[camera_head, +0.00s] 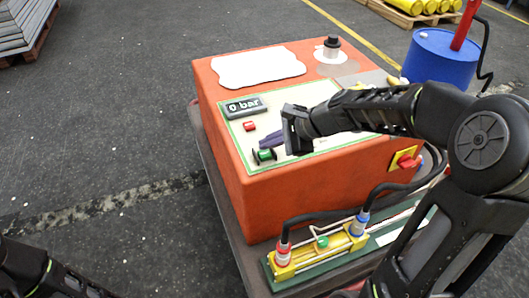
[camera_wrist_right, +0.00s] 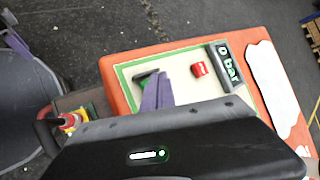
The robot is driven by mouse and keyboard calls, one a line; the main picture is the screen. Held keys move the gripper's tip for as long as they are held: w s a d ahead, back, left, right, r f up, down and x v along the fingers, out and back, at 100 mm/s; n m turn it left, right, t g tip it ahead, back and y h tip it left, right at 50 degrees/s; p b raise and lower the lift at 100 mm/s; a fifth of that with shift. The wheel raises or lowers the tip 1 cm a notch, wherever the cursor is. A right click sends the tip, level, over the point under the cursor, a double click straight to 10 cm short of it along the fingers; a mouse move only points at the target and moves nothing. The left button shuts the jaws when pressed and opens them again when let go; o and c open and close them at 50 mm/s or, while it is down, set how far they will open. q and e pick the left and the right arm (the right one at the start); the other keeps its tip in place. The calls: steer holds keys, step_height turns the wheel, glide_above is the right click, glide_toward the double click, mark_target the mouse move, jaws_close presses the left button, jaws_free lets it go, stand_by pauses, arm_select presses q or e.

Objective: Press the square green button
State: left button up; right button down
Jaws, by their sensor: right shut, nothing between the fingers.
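The square green button (camera_head: 264,155) sits in a dark surround at the near left corner of the pale panel on the orange box. In the right wrist view the green button (camera_wrist_right: 143,78) shows only in part, behind my fingers. My right gripper (camera_head: 270,142) is shut and empty, with its purple fingers just above and beside the green button in the head view. The right gripper (camera_wrist_right: 156,92) hides part of the button in the wrist view. I cannot tell whether the fingertips touch it. My left gripper is not in view; only dark left arm parts show at the bottom left.
A red button (camera_head: 249,126) and a display reading 0 bar (camera_head: 245,106) are on the same panel, close to the fingers. A red-and-yellow switch (camera_head: 405,160) is on the box's side. Cables and yellow fittings (camera_head: 320,245) stand in front. A blue drum (camera_head: 440,58) stands behind right.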

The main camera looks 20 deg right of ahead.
mark_target(268, 154)
steer(key=shift+f+b, duration=0.3)
steer(key=shift+f, duration=0.1)
steer(key=shift+f+b, duration=0.45)
steer(key=shift+f, duration=0.1)
stand_by(0.8)
steer(key=shift+r, duration=0.1)
steer(key=shift+r+p, duration=0.85)
steer(key=shift+p, duration=0.05)
step_height(268, 154, up, 5)
steer(key=p, duration=0.4)
steer(key=shift+p, duration=0.35)
stand_by(0.6)
